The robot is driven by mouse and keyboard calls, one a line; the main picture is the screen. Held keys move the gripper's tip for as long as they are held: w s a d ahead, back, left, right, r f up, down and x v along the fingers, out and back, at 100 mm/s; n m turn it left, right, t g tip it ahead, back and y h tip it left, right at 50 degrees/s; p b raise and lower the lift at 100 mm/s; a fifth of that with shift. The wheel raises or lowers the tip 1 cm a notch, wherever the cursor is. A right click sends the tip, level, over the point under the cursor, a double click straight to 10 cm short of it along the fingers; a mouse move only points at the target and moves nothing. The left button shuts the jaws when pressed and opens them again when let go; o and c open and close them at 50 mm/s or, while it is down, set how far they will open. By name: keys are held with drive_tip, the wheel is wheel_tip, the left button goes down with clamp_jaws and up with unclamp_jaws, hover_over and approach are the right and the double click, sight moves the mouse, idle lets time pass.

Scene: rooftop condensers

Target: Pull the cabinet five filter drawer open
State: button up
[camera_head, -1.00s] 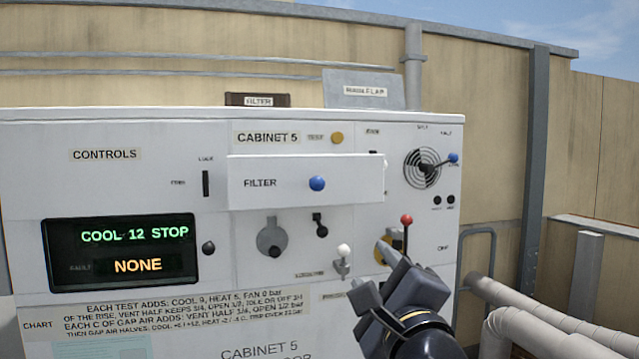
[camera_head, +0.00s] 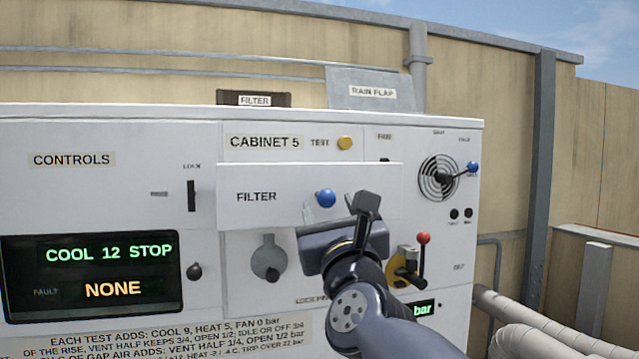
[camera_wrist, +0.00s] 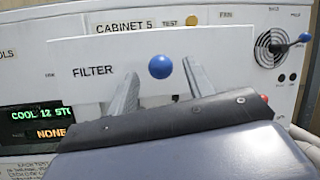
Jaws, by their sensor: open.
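The white filter drawer (camera_head: 255,215), labelled FILTER, is in the front of cabinet 5 (camera_head: 130,200). Its front panel stands proud of the cabinet face; how far is hard to tell. A round blue knob (camera_head: 325,198) sits on it, right of the label. My gripper (camera_head: 338,208) is open just in front of the drawer, close to the knob. In the wrist view, the blue knob (camera_wrist: 160,67) appears between the two spread fingers, nearer the right one. I cannot tell whether either finger touches it.
A red-tipped lever (camera_head: 423,240) is right of my wrist, and a blue-tipped dial lever (camera_head: 472,168) is further right. A grey round control (camera_head: 267,258) sits below the drawer. The display (camera_head: 90,275) reads COOL 12 STOP and NONE. Pipes (camera_head: 530,335) run at lower right.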

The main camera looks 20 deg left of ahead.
sight(328, 202)
drive_tip(key=shift+p+x, duration=0.55)
drive_tip(key=shift+x, duration=1.4)
clamp_jaws()
